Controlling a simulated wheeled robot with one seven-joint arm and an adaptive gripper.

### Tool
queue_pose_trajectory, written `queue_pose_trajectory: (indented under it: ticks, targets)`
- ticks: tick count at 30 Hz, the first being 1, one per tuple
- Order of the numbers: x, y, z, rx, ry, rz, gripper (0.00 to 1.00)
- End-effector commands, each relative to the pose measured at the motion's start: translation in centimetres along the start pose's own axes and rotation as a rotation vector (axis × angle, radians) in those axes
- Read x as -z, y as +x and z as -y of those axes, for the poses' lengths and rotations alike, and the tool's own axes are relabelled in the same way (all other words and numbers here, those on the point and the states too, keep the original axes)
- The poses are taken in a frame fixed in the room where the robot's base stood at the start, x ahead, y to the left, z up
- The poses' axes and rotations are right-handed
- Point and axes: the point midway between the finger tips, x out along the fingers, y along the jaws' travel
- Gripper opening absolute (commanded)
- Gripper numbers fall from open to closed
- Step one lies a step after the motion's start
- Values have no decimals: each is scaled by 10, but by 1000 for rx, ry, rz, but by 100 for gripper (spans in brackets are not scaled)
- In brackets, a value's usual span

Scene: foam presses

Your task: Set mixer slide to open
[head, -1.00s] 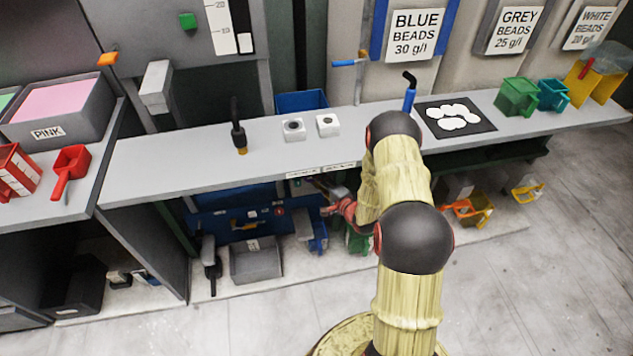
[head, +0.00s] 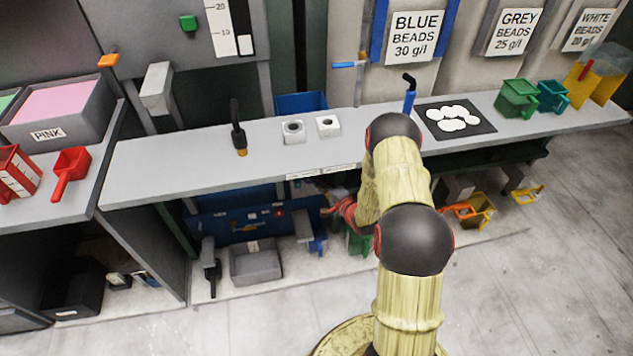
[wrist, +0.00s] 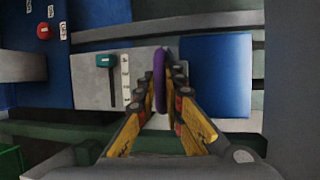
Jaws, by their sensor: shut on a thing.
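In the wrist view a pale grey plate (wrist: 92,88) carries a teal lever (wrist: 108,62) in a dark upright slot, with a small marked strip (wrist: 126,80) beside it. A purple upright handle (wrist: 159,82) stands right of the strip, at the plate's right side. My gripper (wrist: 166,84) is shut on the purple handle, with its yellow and dark fingers on either side. The marks are too small to read, so I cannot tell which handle is the mixer slide. In the head view my arm reaches under the bench, and my fingers are mostly hidden there.
A red button (wrist: 43,31) is at the upper left of the wrist view, and a blue panel (wrist: 216,76) is right of my fingers. A grey bin (head: 255,262) stands on the lower shelf.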

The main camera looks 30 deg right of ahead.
Motion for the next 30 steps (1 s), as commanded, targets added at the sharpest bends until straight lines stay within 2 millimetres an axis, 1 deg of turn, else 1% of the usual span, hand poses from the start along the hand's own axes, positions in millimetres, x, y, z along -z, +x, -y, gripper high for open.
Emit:
queue_pose_trajectory:
  ticks: [13, 16, 21, 23, 30]
  targets:
    - [0, -1, -1, -3, 1, -1, 0]
    - [-3, -9, -3, -4, 3, -1, 0]
    - [-14, -34, -7, -5, 3, -1, 0]
    - [-16, -40, -8, -4, 2, -1, 0]
    - [-18, -42, -11, -4, 2, 0, 0]
